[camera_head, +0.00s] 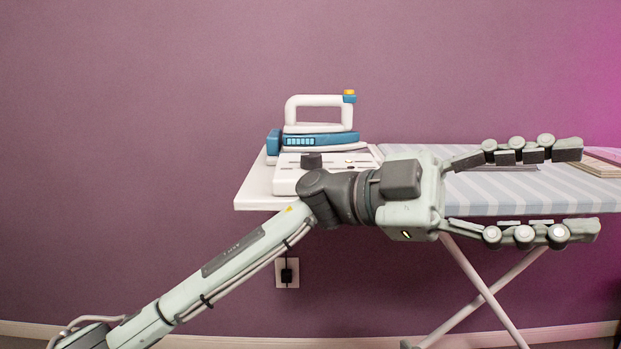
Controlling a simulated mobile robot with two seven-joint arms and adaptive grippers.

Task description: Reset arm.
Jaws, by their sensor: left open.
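My left arm comes in from the lower left and bends at the wrist in the middle of the head view. My left gripper (588,190) points to the right, in front of the ironing board (480,208). Its two fingers are spread wide apart, one above the other, with nothing held between them. The striped board cover shows between the fingers. My right gripper is not in view.
A white and blue iron (320,139) stands on a white base (290,180) at the board's left end, behind my wrist. A flat wooden item (598,165) lies at the right edge. A wall outlet (281,273) with a black plug sits below. The left side is clear.

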